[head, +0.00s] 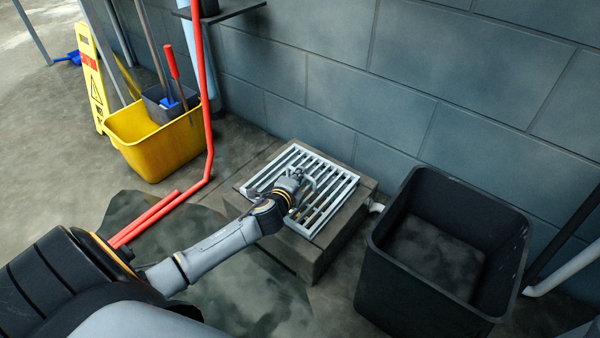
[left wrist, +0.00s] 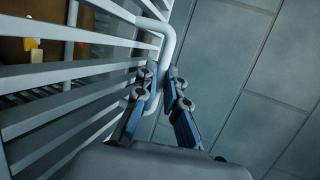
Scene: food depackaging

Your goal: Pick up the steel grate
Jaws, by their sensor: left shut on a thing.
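The steel grate (head: 336,199), a pale frame with parallel bars, lies over the top of a low concrete block (head: 308,250) against the wall. My left gripper (head: 300,186) reaches over the grate and is shut on its raised bar handle. In the left wrist view, the handle (left wrist: 168,38) runs between the two fingers of my left gripper (left wrist: 163,92), with the bars of the grate (left wrist: 70,72) to the left. Part of the grate is hidden behind the gripper in the head view. My right gripper is not in view.
An open black bin (head: 378,262) stands right of the block. A yellow mop bucket (head: 150,150) and a yellow warning sign (head: 90,75) stand at the back left. A red pipe (head: 207,110) comes down left of the block. The grey block wall (head: 450,90) rises close behind.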

